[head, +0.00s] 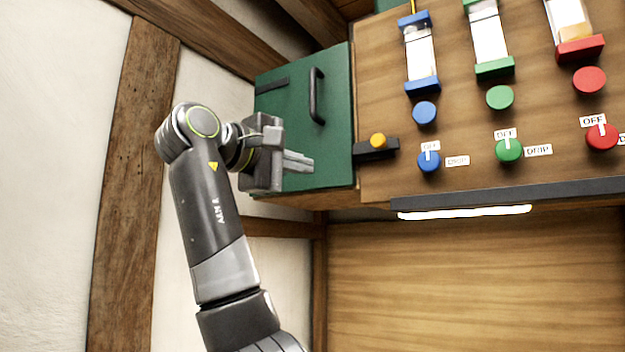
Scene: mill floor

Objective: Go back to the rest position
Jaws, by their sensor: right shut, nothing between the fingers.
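My right gripper (308,163) is in the left half of the head view, at the end of my right arm, which rises from the bottom. Its fingers are together and empty, pointing right. It appears in front of the lower part of a green cabinet door (335,135). I cannot tell whether it touches the door. My left gripper is not in view.
The door has a dark handle (317,96) and looks closed. A black block with an orange button (378,141) sits beside it. The wooden panel has blue (429,161), green (508,150) and red (601,137) knobs.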

